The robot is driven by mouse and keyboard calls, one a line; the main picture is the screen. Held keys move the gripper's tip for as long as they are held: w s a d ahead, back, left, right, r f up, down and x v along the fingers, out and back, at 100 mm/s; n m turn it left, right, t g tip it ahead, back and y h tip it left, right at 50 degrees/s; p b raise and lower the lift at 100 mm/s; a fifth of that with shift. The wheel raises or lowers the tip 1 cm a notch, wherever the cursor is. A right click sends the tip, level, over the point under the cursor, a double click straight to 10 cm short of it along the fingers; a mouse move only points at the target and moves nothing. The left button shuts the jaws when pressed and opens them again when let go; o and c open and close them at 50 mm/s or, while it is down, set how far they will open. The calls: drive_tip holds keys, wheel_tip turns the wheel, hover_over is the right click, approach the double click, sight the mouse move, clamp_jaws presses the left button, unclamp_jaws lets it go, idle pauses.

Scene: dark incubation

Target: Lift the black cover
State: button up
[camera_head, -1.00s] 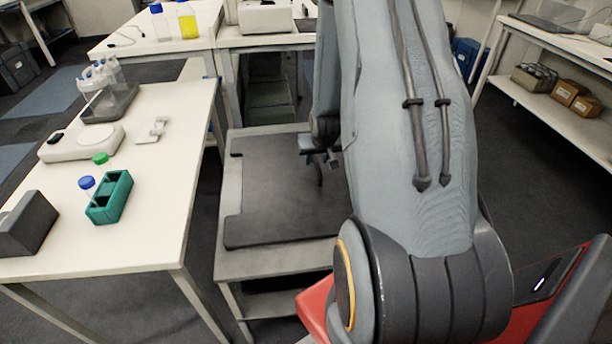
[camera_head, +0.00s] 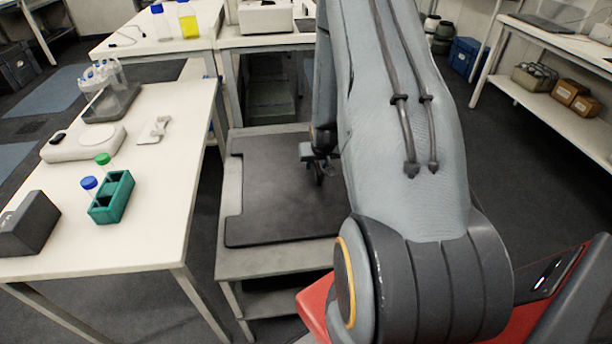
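A black box-like thing (camera_head: 28,226) stands on the white bench at the left edge of the picture; it is the closest match to a black cover, though I cannot be sure. Its left side is cut off by the frame, and what lies under it is hidden. My gripper (camera_head: 319,173) is far to its right, above a flat dark panel (camera_head: 280,205) on a grey stand. The gripper is small and partly hidden by my arm, so its finger opening is unclear. Nothing is visibly held.
The white bench (camera_head: 165,215) also carries a green tube rack (camera_head: 111,198), tubes with blue and green caps, a white device (camera_head: 84,143), a small white stand (camera_head: 154,130) and a grey tray (camera_head: 112,104) with bottles. Bare bench lies right of the rack. A gap separates bench and stand.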

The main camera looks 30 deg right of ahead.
drive_tip(key=shift+f, duration=0.2)
idle(0.3)
clamp_jaws()
